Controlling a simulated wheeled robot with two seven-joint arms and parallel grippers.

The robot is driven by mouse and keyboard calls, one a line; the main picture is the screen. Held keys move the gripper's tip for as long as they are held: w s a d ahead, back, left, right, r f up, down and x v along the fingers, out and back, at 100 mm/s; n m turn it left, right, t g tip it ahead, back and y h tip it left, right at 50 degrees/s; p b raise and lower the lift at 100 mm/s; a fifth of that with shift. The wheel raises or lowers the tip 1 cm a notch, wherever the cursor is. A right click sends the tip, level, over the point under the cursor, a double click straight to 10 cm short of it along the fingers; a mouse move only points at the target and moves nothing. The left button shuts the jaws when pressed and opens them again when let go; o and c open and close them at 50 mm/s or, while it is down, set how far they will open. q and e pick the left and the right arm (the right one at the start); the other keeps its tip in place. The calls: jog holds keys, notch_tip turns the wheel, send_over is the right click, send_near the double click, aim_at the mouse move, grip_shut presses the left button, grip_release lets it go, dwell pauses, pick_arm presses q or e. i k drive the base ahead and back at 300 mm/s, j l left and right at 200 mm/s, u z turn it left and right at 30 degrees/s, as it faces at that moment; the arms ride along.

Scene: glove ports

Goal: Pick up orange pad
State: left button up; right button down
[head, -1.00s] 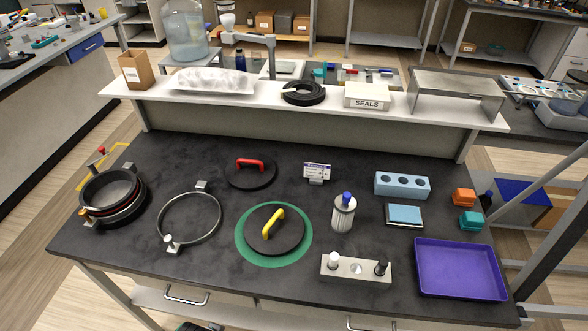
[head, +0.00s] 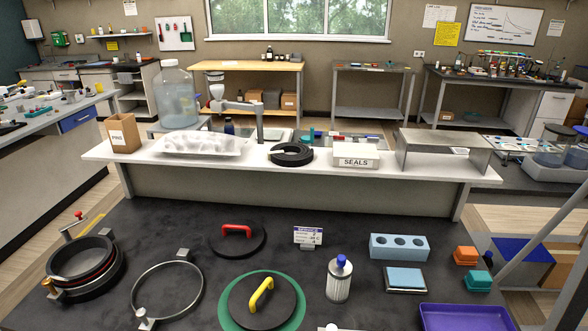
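The orange pad (head: 466,256) is a small block on the right side of the black bench top, at the right of the light blue block with holes. A teal pad (head: 478,281) of similar shape sits just in front of it. Nothing covers the orange pad. Neither of my grippers shows in the head view.
A blue three-hole block (head: 399,247), a blue-topped square pad (head: 405,279) and a purple tray (head: 465,318) lie near the pads. A white bottle with blue cap (head: 339,279) stands left of them. A raised white shelf (head: 300,172) with a metal stand (head: 443,150) runs behind.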

aim_at(464, 255)
jog(key=u, duration=1.2)
jog(key=z, duration=2.2)
